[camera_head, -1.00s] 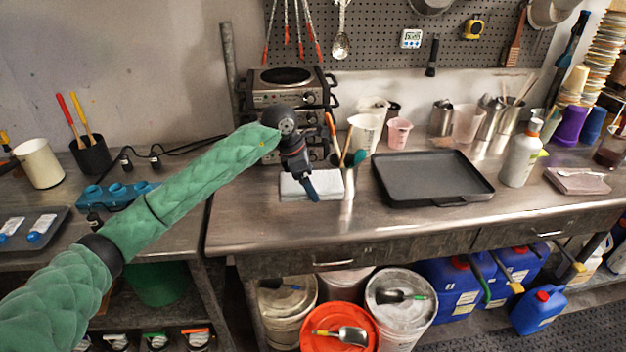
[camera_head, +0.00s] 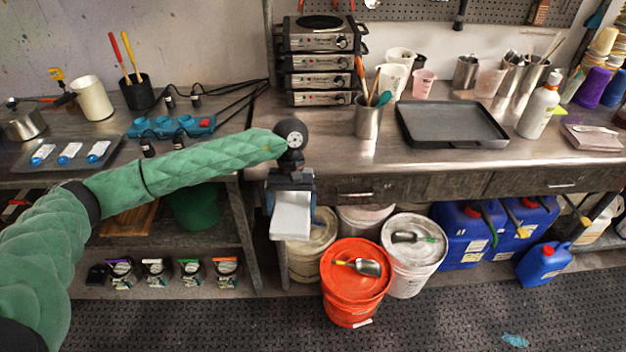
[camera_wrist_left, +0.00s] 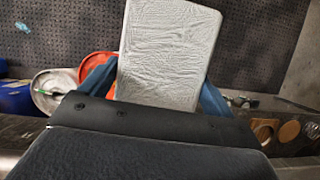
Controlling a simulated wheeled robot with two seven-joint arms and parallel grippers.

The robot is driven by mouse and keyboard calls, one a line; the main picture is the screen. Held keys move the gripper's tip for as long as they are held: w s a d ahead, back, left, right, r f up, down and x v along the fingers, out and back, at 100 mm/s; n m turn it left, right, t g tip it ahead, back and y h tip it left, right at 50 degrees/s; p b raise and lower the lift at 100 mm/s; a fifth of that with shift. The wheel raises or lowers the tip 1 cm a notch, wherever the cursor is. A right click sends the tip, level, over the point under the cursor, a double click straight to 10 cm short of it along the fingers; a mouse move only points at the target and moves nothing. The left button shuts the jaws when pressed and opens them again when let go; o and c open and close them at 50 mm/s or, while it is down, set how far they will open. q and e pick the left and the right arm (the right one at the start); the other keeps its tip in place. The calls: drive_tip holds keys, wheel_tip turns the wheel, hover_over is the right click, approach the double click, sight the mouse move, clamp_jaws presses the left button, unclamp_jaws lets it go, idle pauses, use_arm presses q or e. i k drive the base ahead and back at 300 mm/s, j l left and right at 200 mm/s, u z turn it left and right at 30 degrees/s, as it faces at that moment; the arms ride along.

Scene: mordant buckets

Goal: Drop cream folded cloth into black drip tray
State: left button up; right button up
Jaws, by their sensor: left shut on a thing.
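The cream folded cloth (camera_head: 291,215) is held by my left gripper (camera_head: 292,200), in front of the bench's front edge and above the floor buckets. In the left wrist view the cloth (camera_wrist_left: 168,50) looks pale and flat, with blue fingers (camera_wrist_left: 155,85) at its two sides. The left gripper is shut on it. The black drip tray (camera_head: 452,125) lies on the steel bench to the right of and behind the gripper. It looks empty. My right gripper is not in view.
A steel cup with brushes (camera_head: 368,118) stands left of the tray, and a white bottle (camera_head: 540,108) stands right of it. Stacked hot plates (camera_head: 320,62) are at the back. An orange bucket (camera_head: 355,275) and white buckets (camera_head: 415,262) stand below. The bench front between cup and edge is clear.

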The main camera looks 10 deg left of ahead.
sight(443, 127)
drive_tip(key=i+l+z, duration=0.1)
drive_tip(key=l, duration=0.3)
drive_tip(key=i+l+z, duration=0.1)
drive_tip(key=l, duration=0.3)
drive_tip(key=i+l+z, duration=0.1)
drive_tip(key=i+l, duration=0.15)
drive_tip(key=l, duration=0.15)
